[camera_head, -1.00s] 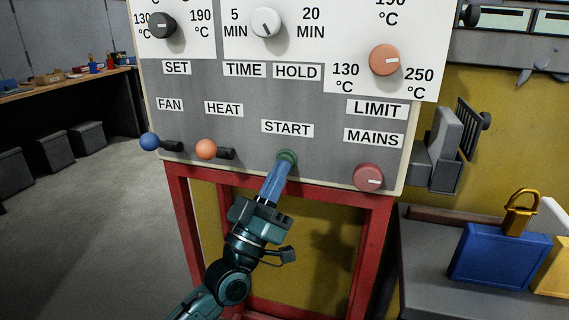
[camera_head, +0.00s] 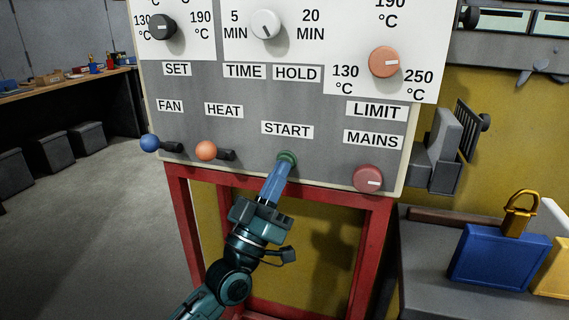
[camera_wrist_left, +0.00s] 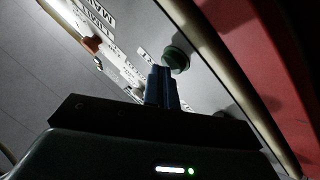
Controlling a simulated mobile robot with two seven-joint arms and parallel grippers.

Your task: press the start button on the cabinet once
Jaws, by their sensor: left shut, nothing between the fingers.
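The green START button (camera_head: 288,157) sits low on the grey front of the cabinet (camera_head: 330,140), under the START label (camera_head: 287,129). My left gripper (camera_head: 284,168) is shut and empty, and its blue fingertips point up at the button and overlap its lower part in the head view. In the left wrist view the green button (camera_wrist_left: 177,60) shows just beyond the shut fingertips (camera_wrist_left: 160,72). I cannot tell whether the tips touch the button or stand slightly short of it. My right gripper is not in view.
The blue FAN lever (camera_head: 150,142) and orange HEAT lever (camera_head: 206,150) stick out left of the button. The red MAINS knob (camera_head: 368,178) is to its right. A red frame (camera_head: 375,240) carries the cabinet. A bench with a blue padlocked box (camera_head: 498,256) stands at the right.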

